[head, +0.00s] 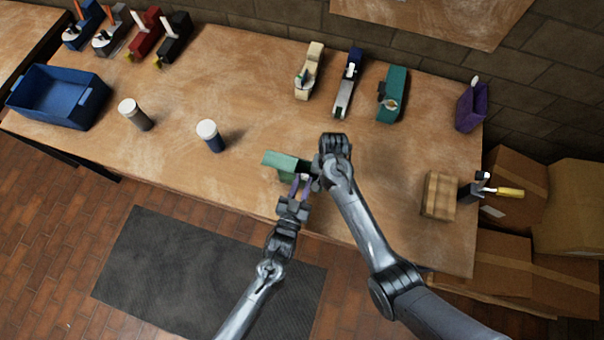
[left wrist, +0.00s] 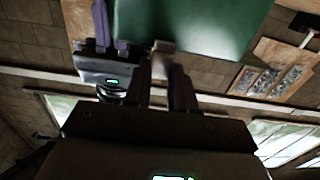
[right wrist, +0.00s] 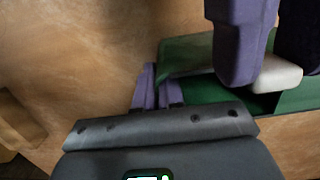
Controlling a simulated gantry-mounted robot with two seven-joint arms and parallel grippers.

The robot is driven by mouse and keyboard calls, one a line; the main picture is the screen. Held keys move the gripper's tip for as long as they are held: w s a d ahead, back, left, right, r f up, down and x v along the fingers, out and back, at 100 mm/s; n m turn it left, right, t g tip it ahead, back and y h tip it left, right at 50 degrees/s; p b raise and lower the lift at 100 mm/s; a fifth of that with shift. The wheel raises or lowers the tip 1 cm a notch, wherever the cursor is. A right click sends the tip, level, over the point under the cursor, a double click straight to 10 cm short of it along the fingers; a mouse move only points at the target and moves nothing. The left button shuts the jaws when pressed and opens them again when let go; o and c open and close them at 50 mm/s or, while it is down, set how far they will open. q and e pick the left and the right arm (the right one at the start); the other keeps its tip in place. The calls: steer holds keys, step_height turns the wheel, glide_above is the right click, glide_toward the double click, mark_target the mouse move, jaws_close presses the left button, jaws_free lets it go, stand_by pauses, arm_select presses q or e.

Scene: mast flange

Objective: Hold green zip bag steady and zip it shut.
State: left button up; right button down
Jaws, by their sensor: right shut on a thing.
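The green zip bag (head: 279,162) stands near the table's front edge, and its green side shows in the left wrist view (left wrist: 190,25). In the right wrist view, a pale slider tab (right wrist: 280,75) sits at its top edge, beside a dark green opening. My left gripper (head: 301,181) is at the bag's near side, fingers apart on either side of the tab; it is unclear whether they touch it. My right gripper (head: 315,174) is shut on the bag's edge, its purple fingers (right wrist: 157,88) close together. The arms hide part of the bag.
Two lidded cylinders (head: 209,136) (head: 136,115) and a blue bin (head: 60,96) stand to the left. Several tools or staplers line the back. A wooden block (head: 439,195) and purple holder (head: 471,108) are at right. The two grippers are very close together.

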arm_select(q)
jaws_close()
steer(key=d, duration=0.1)
steer(key=s+d, duration=0.1)
steer(key=d, duration=0.1)
steer(key=shift+s+d, duration=0.25)
steer(key=shift+d, duration=0.1)
steer(key=o, duration=0.7)
jaws_free()
steer(key=shift+a, duration=0.1)
